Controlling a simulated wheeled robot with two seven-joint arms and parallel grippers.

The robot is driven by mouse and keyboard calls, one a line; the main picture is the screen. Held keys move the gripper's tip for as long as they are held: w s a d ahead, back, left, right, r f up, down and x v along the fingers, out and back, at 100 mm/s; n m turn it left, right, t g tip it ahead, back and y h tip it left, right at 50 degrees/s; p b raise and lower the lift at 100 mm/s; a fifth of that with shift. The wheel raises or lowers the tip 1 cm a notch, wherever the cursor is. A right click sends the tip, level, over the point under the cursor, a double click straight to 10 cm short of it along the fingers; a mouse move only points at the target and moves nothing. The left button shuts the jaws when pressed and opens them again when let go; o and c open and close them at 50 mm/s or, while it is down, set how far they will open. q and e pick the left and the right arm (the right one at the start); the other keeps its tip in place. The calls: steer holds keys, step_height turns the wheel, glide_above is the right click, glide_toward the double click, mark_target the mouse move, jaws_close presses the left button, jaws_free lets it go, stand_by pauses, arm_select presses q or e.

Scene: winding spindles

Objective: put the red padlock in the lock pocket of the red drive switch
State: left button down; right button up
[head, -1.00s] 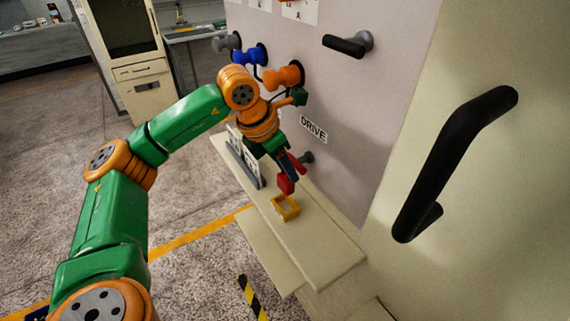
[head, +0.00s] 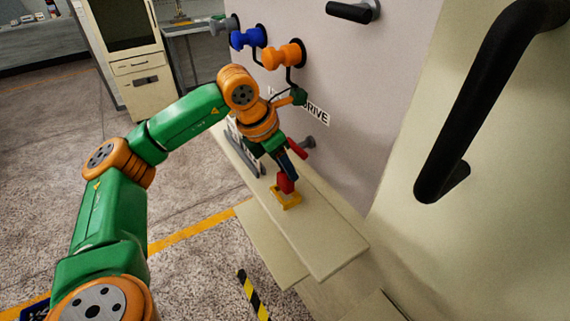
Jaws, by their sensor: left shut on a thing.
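My left gripper (head: 289,171) points down, shut on the red padlock (head: 286,184), with only part of the padlock showing below the fingers. The padlock is at the open yellow square pocket (head: 289,203) on the pale ledge. It overlaps the pocket's back part in the picture; I cannot tell whether it is inside or just above. A red bar (head: 298,149), apparently the drive switch's handle, shows beside a grey knob (head: 308,143) below the DRIVE label (head: 316,114). My gripper partly hides this area. My right gripper is out of view.
The pale ledge (head: 325,240) runs along the grey panel and is clear in front of the pocket. Grey stands (head: 243,155) are behind the gripper. Blue (head: 248,38) and orange (head: 284,54) spindles jut from the panel. A large black handle (head: 480,100) is at right.

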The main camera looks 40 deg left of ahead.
mark_target(284, 174)
arm_select(q)
steer(key=shift+f+b, duration=1.55)
steer(key=shift+f, duration=0.15)
stand_by(0.5)
steer(key=shift+c, duration=1.8)
jaws_free()
steer(key=shift+r, duration=0.1)
steer(key=v, duration=0.7)
steer(key=shift+s, duration=0.1)
